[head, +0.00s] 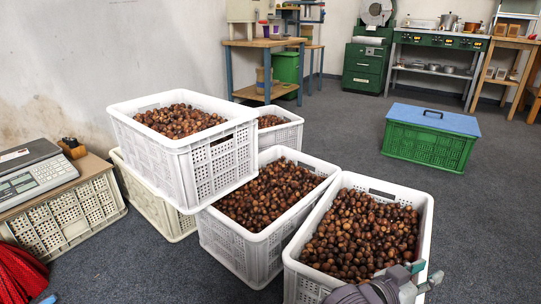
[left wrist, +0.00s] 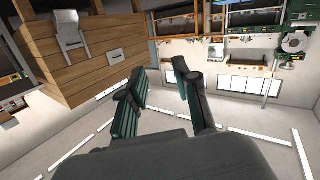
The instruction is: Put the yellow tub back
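I cannot make out a yellow tub in either view. My left gripper (head: 428,276) is at the bottom right of the head view, in front of the near right crate of chestnuts (head: 427,225). In the left wrist view its two green-padded fingers (left wrist: 160,82) stand well apart, with nothing between them. The left wrist view looks across the room, tilted nearly upside down. My right gripper shows in neither view.
Other white crates of chestnuts, including a stacked one (head: 180,147), fill the middle. A scale (head: 35,172) stands on a crate at left. A blue-lidded green crate (head: 430,148) is on open floor. Benches (head: 265,43) and a green cabinet (head: 363,68) line the back.

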